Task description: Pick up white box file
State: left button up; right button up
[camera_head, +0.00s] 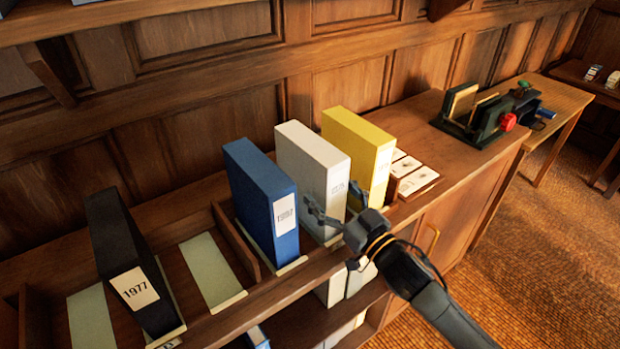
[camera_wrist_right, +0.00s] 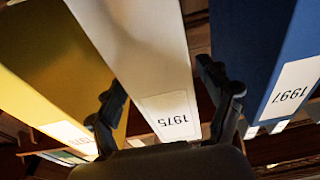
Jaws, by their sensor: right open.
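The white box file (camera_head: 310,170) stands upright on the wooden shelf between a blue box file (camera_head: 262,195) and a yellow box file (camera_head: 358,148). In the right wrist view the white box file (camera_wrist_right: 140,50) shows its label reading 1975, upside down. My right gripper (camera_head: 333,206) is open in front of its labelled spine. In the wrist view the open fingers (camera_wrist_right: 165,95) lie to either side of the white file, one towards the yellow file (camera_wrist_right: 45,65) and one towards the blue file (camera_wrist_right: 262,50). I cannot tell whether they touch it. My left gripper is not in view.
A black box file (camera_head: 120,250) labelled 1977 leans at the left, with empty slots beside it. White cards (camera_head: 412,178) lie right of the yellow file. A dark device with a red knob (camera_head: 490,115) stands further right. Wood panelling rises close behind.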

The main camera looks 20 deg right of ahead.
jog(key=p+x, duration=0.1)
jog(key=x, duration=0.3)
jog(key=shift+a, duration=0.25)
jog(key=c, duration=1.6)
jog(key=shift+r, duration=0.15)
grip_shut()
jog(key=shift+r, duration=0.1)
